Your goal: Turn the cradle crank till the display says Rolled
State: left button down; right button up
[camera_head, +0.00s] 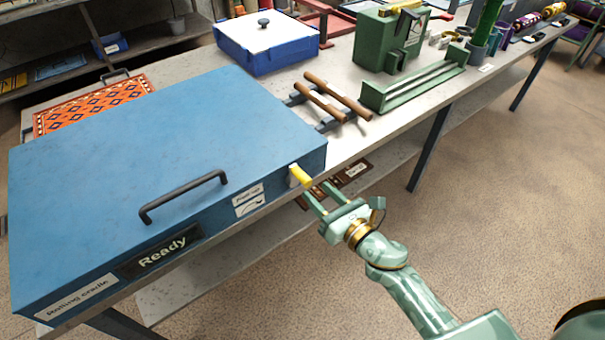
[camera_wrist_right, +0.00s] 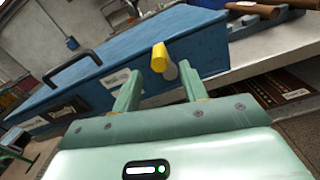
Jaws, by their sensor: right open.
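The rolling cradle (camera_head: 150,150) is a large blue box with a black top handle. Its front display (camera_head: 160,252) reads "Ready". A yellow crank knob (camera_head: 300,176) sticks out near the cradle's right front corner, beside a small label with a curved arrow. My right gripper (camera_head: 316,200) is open and empty, just in front of and slightly below the knob. In the right wrist view the yellow knob (camera_wrist_right: 160,58) shows beyond and between the open fingers (camera_wrist_right: 157,92), with a grey part beside it. My left gripper is not in view.
Wooden-handled tools (camera_head: 338,96) lie on the bench just behind the cradle. A blue box with a white lid (camera_head: 266,44), a green machine (camera_head: 390,40) and a green trough (camera_head: 415,82) stand farther back. An orange patterned rug (camera_head: 92,104) lies left.

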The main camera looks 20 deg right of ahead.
aim_at(302, 177)
jog(key=x, duration=0.7)
jog(key=shift+w+a+f, duration=0.1)
jog(key=shift+w, duration=0.05)
grip_shut()
